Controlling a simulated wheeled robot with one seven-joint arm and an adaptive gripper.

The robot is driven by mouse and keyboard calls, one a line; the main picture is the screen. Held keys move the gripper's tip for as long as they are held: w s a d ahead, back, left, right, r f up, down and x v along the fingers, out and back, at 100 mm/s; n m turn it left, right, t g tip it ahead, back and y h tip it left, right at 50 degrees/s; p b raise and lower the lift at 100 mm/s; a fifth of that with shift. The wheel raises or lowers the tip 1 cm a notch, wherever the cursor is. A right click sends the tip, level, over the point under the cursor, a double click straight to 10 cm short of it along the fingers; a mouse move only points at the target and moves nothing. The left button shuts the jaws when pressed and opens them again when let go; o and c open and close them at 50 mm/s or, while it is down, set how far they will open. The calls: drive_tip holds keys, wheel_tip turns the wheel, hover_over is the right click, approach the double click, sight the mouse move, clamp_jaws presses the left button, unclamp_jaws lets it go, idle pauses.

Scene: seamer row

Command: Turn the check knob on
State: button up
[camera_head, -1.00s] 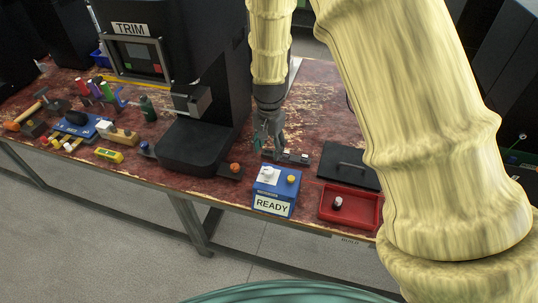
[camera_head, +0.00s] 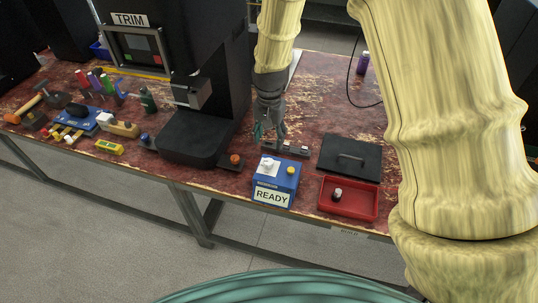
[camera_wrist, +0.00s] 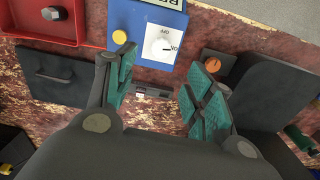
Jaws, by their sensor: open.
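The white check knob (camera_head: 268,167) sits on top of a blue box (camera_head: 289,181) with a READY label on its front. A yellow button (camera_head: 291,170) is beside the knob. In the wrist view the knob (camera_wrist: 161,46) is a round dial on a white plate with OFF printed by it; other lettering at its right is partly unreadable. A dark mark shows on the dial; its exact setting is hard to tell. My gripper (camera_head: 268,132) is above the table just behind the box. Its teal fingers (camera_wrist: 162,62) are spread and empty, apart from the knob.
A red tray (camera_head: 366,213) with a small white-topped piece and a black lidded plate (camera_head: 330,152) lie right of the box. A black TRIM machine (camera_head: 196,145) stands left, with an orange knob (camera_head: 235,159) at its base. Loose tools lie further left.

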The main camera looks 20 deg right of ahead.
sight(269, 161)
drive_tip(key=shift+a+f+p, duration=0.1)
drive_tip(key=shift+f+p, duration=1.55)
drive_tip(key=shift+f, duration=3.85)
drive_tip(key=c, duration=1)
